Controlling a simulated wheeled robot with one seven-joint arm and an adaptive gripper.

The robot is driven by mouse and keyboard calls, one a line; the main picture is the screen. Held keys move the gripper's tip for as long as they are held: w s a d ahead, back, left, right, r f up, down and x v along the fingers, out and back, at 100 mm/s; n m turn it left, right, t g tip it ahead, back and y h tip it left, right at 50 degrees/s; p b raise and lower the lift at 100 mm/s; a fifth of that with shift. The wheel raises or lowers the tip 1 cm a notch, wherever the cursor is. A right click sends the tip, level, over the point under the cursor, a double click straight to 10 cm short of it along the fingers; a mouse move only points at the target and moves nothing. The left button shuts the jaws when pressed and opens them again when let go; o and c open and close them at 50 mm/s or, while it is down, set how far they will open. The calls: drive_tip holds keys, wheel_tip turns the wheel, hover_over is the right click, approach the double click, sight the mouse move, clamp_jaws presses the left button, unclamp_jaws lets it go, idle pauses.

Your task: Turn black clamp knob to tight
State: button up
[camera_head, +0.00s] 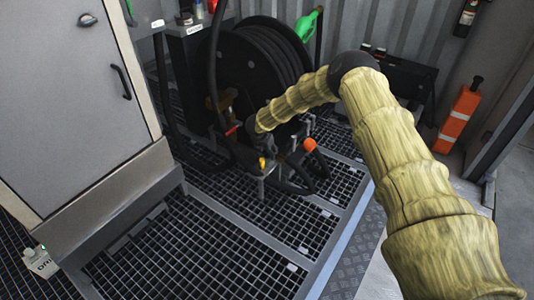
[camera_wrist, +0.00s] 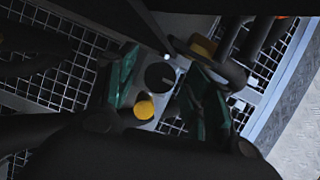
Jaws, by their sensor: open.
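A round black knob (camera_wrist: 160,76) shows in the wrist view, lying between the two green-tinted fingers of my gripper (camera_wrist: 163,84). The fingers stand apart on either side of it, and I see no clear contact. A yellow round part (camera_wrist: 144,107) sits just below the knob in that view. In the head view, my gripper (camera_head: 262,168) points down at the low fittings in front of the hose reel (camera_head: 260,65). The knob cannot be made out there, with my gripper over that area. The picture does not show how tight the knob is.
An orange ball-ended handle (camera_head: 310,144) is close to the right of my gripper, and a red lever (camera_head: 232,131) is to its left. Black hoses loop around the fittings. A grey cabinet (camera_head: 70,90) stands at left. The grating floor (camera_head: 200,250) in front is mostly clear.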

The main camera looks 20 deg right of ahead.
drive_tip(key=shift+f, duration=0.1)
drive_tip(key=c, duration=1)
drive_tip(key=shift+d+r+n+p, duration=0.15)
drive_tip(key=shift+r+n+p, duration=0.05)
drive_tip(key=shift+n+p, duration=0.7)
drive_tip(key=shift+f+n+t+y+p, duration=0.2)
drive_tip(key=shift+n+t+y+p, duration=0.45)
drive_tip(key=shift+n, duration=0.75)
drive_tip(key=o, duration=1)
drive_tip(key=shift+r, duration=0.15)
drive_tip(key=v, duration=1.2)
